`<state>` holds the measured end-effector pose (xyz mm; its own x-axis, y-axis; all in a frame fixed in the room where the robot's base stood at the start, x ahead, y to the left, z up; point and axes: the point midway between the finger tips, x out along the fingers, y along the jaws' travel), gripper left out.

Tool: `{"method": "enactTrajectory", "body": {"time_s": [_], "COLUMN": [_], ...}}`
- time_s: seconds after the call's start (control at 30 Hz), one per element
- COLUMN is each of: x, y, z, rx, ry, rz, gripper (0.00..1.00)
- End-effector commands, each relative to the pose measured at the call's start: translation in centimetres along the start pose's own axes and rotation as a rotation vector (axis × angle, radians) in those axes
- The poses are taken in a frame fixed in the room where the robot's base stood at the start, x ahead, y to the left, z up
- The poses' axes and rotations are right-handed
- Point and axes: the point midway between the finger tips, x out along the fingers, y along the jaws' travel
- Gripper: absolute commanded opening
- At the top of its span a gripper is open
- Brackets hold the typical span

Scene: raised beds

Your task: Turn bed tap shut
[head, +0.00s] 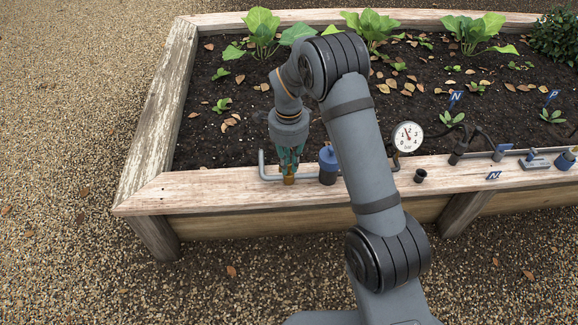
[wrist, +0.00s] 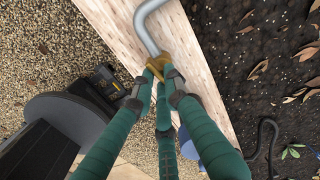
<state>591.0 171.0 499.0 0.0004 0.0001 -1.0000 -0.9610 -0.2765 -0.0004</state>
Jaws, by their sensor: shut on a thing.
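The bed tap (head: 289,181) is a small brass-coloured fitting on the grey pipe (head: 264,170) along the bed's front wooden rim. In the wrist view the brass tap (wrist: 157,66) shows just beyond my fingertips, with the bent grey pipe (wrist: 143,22) running away from it. My gripper (head: 289,170) points down over the tap. Its green fingers with dark tips (wrist: 160,84) are shut on the tap from its sides. The fingers hide part of the tap, so I cannot tell how its handle stands.
A blue-topped cylinder (head: 328,165) stands close right of my gripper. A round dial gauge (head: 408,137) rises further right, with a small black cup (head: 420,176) and blue labels beyond. Leafy plants (head: 262,32) grow in the soil behind. The wooden rim (head: 190,191) to the left is clear.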

Motion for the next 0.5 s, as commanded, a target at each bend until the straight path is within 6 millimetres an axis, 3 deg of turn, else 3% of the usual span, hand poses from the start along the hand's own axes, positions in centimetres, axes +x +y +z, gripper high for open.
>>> {"method": "enactTrajectory", "body": {"time_s": [0.5], "x": [-0.03], "y": [-0.15], "z": [-0.29], "rx": [0.204], "ry": [0.002], "rz": [-0.004], "gripper": [0.0]}}
